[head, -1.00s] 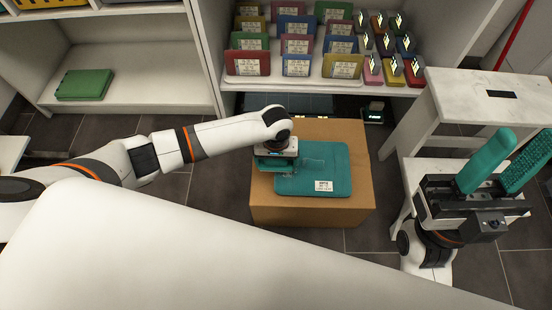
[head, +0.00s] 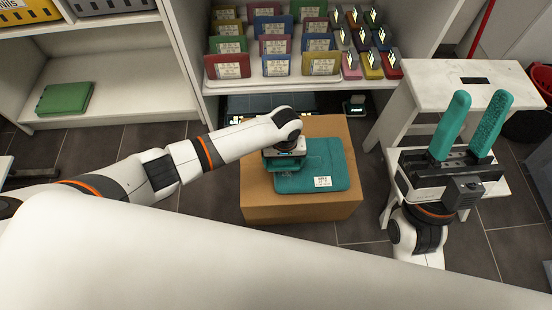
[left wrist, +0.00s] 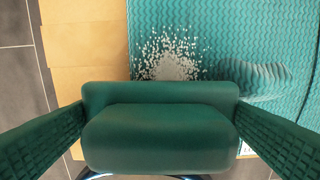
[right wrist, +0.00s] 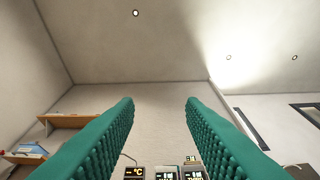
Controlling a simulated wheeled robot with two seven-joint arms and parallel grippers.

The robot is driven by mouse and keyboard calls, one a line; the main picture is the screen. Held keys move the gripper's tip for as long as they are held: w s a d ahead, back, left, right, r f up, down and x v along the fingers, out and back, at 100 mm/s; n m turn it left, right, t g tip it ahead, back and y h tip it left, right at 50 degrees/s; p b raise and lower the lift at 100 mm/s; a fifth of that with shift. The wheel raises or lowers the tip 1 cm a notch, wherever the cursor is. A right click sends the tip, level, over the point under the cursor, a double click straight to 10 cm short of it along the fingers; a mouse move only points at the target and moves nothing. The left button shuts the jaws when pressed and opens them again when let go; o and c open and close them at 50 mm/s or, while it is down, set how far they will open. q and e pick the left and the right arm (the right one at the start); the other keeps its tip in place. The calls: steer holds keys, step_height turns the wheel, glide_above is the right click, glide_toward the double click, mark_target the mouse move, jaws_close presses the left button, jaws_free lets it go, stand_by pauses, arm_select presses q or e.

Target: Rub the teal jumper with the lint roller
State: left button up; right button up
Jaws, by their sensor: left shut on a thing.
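The teal jumper (head: 325,170) lies folded flat on a cardboard box, with a white label at its front edge. In the left wrist view the ribbed jumper (left wrist: 225,30) bears a patch of white specks (left wrist: 170,55) just beyond the held tool. My left gripper (head: 284,165) is over the jumper's left part. It is shut on the dark green lint roller (left wrist: 160,135), seen between its fingers. Whether the roller touches the cloth I cannot tell. My right gripper (head: 478,105) is open and empty, its teal fingers pointing up; they also show in the right wrist view (right wrist: 160,105).
The cardboard box (head: 300,207) stands on dark floor tiles. Behind it is a shelf (head: 300,83) with several coloured packets and small devices. A white stool (head: 450,85) stands at the right. A green folded item (head: 64,98) lies on the left shelf.

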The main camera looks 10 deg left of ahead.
arm_select(q)
steer(key=shift+w+d, duration=0.2)
steer(key=shift+d, duration=0.3)
